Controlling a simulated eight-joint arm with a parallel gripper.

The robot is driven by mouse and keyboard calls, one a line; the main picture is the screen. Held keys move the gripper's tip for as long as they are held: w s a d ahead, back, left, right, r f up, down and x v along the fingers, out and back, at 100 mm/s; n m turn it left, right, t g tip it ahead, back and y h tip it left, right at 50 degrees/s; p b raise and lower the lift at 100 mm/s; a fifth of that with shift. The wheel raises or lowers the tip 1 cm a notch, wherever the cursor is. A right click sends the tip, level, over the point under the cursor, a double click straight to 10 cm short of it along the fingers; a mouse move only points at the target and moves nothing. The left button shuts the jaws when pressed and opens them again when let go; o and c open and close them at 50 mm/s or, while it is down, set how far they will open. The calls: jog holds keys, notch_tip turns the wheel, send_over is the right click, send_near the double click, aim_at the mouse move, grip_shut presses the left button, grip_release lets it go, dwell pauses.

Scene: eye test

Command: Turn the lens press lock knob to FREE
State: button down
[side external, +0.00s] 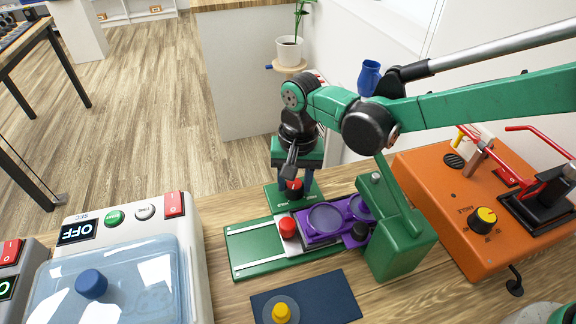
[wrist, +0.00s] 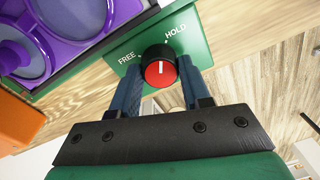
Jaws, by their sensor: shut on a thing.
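The lock knob (wrist: 160,68), red-faced with a black rim and a white line, sits on a green plate (wrist: 203,55) lettered FREE and HOLD. Its white line points between the two words, nearer the HOLD mark. My gripper (wrist: 160,84) has its blue fingers on either side of the knob and is shut on it. In the side external view, my gripper (side external: 296,191) reaches down over the red knob (side external: 294,185) at the back of the green lens press (side external: 255,252). The fingers partly cover the knob there. A purple carriage (side external: 312,238) with round lens seats lies on the press.
The green press column (side external: 405,245) rises to the right. An orange box (side external: 455,225) with a yellow knob is further right, a white machine (side external: 190,225) left. A dark mat (side external: 335,292) with a yellow-knobbed piece lies in front.

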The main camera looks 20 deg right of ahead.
aim_at(295, 183)
jog(key=n, duration=1.4)
jog(key=shift+g, duration=0.3)
dwell(0.4)
jog(key=shift+c, duration=2.1)
grip_release()
jog(key=shift+w+r, duration=0.1)
jog(key=shift+r, duration=2.75)
jog(key=shift+d, duration=0.1)
